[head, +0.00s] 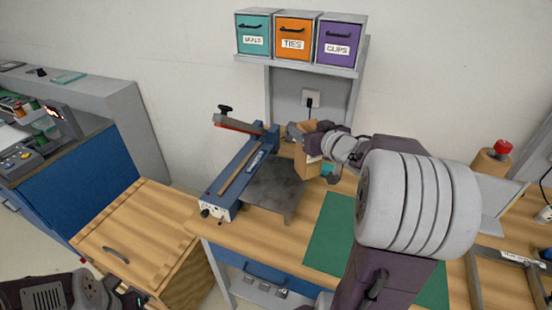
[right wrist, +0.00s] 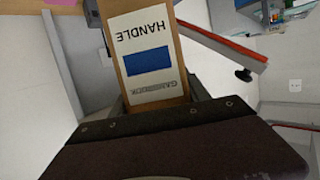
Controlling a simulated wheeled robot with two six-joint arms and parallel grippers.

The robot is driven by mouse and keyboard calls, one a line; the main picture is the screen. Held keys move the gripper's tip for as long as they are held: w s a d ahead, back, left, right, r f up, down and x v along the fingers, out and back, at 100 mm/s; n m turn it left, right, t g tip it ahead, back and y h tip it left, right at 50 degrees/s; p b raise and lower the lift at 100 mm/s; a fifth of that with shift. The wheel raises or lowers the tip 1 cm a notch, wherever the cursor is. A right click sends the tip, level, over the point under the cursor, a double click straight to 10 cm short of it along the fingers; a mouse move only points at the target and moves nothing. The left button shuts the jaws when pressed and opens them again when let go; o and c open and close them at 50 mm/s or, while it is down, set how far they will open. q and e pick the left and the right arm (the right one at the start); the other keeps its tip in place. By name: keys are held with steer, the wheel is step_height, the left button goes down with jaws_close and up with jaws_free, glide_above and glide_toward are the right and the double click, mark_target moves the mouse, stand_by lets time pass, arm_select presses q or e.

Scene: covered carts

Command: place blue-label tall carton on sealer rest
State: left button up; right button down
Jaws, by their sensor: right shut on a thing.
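The blue-label tall carton (right wrist: 178,25) is brown, with a white label that has a blue rectangle and the word HANDLE. My right gripper (right wrist: 155,100) is shut on it. In the head view the carton (head: 306,166) is partly hidden by my right gripper (head: 312,138), at the back right of the sealer's grey plate. The blue sealer (head: 238,172) stands on the bench with its red-edged arm raised. The dark grey flat rest (head: 275,190) beside it is bare. Part of my left arm shows at the bottom left; its fingertips are not clear.
A green mat (head: 328,235) lies on the wooden bench right of the rest. A shelf (head: 300,65) with teal, orange and purple bins hangs above. A red-topped button (head: 503,148) stands at the right. A wooden-topped cart (head: 145,230) is at left.

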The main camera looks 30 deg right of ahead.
steer(key=w+a+f+b, duration=0.4)
steer(key=w+f, duration=0.3)
steer(key=f, duration=0.2)
steer(key=shift+b, duration=0.7)
steer(key=shift+f, duration=0.15)
steer(key=c, duration=0.5)
jaws_free()
steer(key=shift+w, duration=0.1)
